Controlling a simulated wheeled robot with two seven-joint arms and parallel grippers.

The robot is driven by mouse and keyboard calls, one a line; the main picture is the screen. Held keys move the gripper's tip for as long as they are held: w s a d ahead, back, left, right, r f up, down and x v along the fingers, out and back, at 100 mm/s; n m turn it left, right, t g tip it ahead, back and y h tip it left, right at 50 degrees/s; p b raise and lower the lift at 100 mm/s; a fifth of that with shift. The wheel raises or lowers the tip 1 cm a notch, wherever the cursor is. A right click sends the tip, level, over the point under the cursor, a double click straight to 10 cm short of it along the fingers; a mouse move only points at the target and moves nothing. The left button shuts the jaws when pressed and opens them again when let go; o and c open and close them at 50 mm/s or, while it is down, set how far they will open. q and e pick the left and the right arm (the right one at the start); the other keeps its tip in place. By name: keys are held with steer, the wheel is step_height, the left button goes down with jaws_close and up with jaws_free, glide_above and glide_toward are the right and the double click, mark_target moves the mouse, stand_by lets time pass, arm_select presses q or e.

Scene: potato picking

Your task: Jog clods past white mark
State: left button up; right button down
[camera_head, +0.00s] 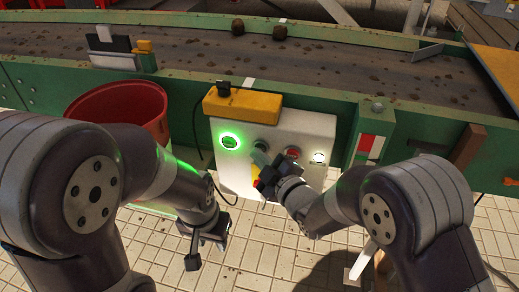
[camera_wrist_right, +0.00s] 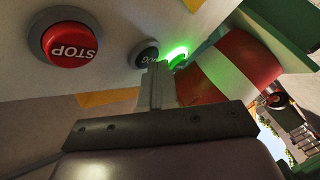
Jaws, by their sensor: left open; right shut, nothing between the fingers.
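Two brown clods, a left one (camera_head: 238,27) and a right one (camera_head: 279,33), sit near the far side of the soil-strewn belt (camera_head: 190,50). A white mark (camera_head: 250,84) is on the near green rail, another (camera_head: 283,20) on the far rail. The right clod is about level with them; the left clod is left of them. My right gripper (camera_head: 262,165) is shut at the control box (camera_head: 318,128). In the wrist view its fingertips (camera_wrist_right: 158,72) overlap the black jog button (camera_wrist_right: 147,54); contact is unclear. My left gripper (camera_head: 205,248) is open, hanging low.
The box also has a glowing green button (camera_head: 229,141), a red stop button (camera_head: 293,153), also large in the wrist view (camera_wrist_right: 72,45), and a lit white lamp (camera_head: 319,157). A yellow block (camera_head: 242,104) tops the box. A red bin (camera_head: 125,105) stands left.

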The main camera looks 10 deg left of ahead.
steer(key=shift+s, duration=0.1)
stand_by(0.7)
steer(key=shift+s, duration=0.7)
steer(key=s, duration=0.5)
steer(key=shift+a, duration=0.1)
stand_by(0.8)
